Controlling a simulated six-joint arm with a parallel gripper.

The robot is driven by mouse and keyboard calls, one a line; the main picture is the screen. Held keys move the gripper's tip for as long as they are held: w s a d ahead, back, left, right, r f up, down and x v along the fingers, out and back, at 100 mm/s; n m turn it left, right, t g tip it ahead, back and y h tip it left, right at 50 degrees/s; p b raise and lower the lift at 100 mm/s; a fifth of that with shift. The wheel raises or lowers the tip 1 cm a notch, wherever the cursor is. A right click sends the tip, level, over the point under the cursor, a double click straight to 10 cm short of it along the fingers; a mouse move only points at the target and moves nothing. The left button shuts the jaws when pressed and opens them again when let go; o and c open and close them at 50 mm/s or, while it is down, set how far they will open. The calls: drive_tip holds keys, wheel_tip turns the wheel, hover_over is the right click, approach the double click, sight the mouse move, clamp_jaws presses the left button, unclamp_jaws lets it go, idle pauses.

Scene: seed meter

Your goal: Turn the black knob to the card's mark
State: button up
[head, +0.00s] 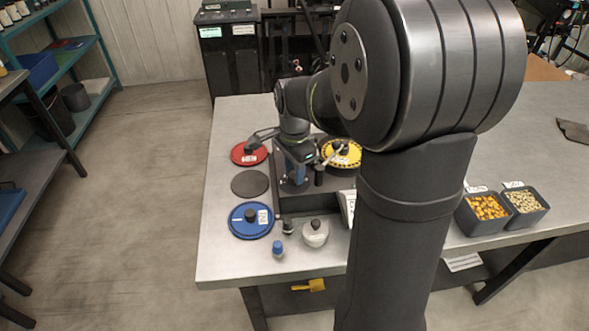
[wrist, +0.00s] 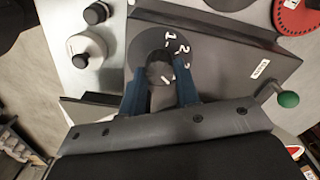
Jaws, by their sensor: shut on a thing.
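The black knob (wrist: 160,70) sits on a dark round dial on the grey machine top, with white numerals 1, 2 and 3 beside it. A white line shows on the knob, close to its lower edge in the wrist view. My gripper (wrist: 161,82) has its two blue fingers shut on the knob, one on each side. In the head view my gripper (head: 297,178) is down at the machine's left part, and the knob cannot be made out there. A white card (head: 349,206) stands at the machine's front, mostly hidden by my arm; its mark cannot be read.
A green-tipped crank (wrist: 288,99) sticks out beside the machine. Red (head: 249,153), black (head: 250,184) and blue (head: 251,220) discs lie left. A yellow disc (head: 341,153) sits on the machine.

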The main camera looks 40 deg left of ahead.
drive_tip(key=shift+r, duration=0.1)
drive_tip(key=o, duration=1)
drive_tip(key=shift+c, duration=0.2)
wheel_tip(320, 180, up, 17)
drive_tip(key=shift+r, duration=0.2)
wheel_tip(320, 180, down, 18)
drive_tip(key=shift+r, duration=0.2)
idle(0.5)
